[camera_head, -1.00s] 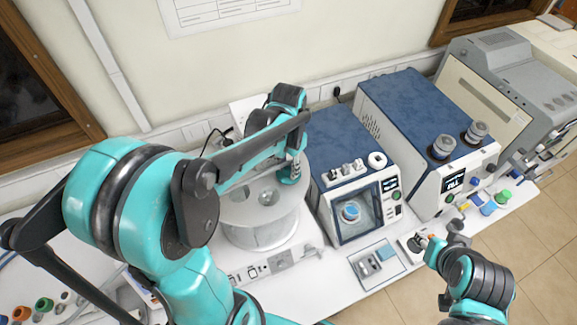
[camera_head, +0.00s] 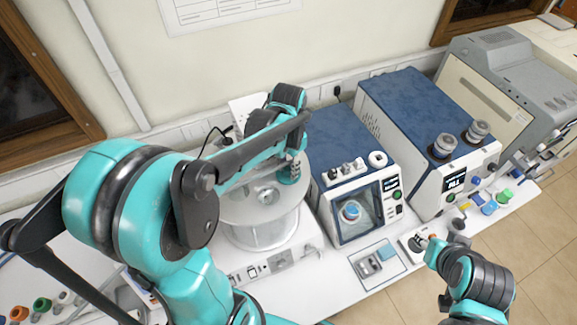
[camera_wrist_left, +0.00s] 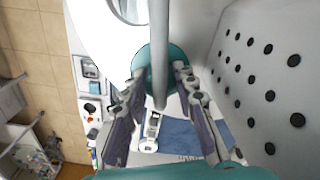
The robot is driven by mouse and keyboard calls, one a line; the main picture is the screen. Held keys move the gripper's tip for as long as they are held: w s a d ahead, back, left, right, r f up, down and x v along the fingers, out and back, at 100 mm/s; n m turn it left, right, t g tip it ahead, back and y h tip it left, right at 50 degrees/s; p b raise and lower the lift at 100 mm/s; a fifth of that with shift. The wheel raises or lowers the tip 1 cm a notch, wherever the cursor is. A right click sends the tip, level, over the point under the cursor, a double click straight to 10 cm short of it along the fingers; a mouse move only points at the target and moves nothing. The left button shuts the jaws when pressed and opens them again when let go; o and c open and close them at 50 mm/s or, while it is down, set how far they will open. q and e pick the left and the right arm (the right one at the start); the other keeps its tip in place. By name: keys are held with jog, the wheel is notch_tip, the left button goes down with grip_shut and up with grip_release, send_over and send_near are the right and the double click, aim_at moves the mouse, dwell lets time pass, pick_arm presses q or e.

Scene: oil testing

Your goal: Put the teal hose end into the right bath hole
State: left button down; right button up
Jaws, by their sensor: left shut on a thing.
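The round bath (camera_head: 262,232) stands on the bench left of centre in the head view, with a pale grey lid. One round lid hole (camera_head: 268,195) shows; the lid's right edge is partly behind my left gripper (camera_head: 289,172). The teal hose end (camera_wrist_left: 143,66) shows in the wrist view as a round teal piece with a grey rod in front of it. My left gripper, also in the wrist view (camera_wrist_left: 158,80), is shut on it over the lid's right side. Whether its tip is inside a hole is hidden. My right gripper (camera_head: 432,243) is at the lower right; its jaws are too small to judge.
A blue-topped tester with a window (camera_head: 355,215) stands close right of the bath. A larger blue-topped unit (camera_head: 425,110) is beyond it. A small tray (camera_head: 378,262) lies in front. Coloured caps (camera_head: 488,207) lie at the bench's right end. The wall is close behind.

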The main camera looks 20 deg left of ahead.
pick_arm(q)
jog(key=shift+f, duration=0.2)
jog(key=c, duration=1.5)
grip_release()
jog(key=shift+r+p, duration=3.75)
jog(key=shift+r, duration=1.8)
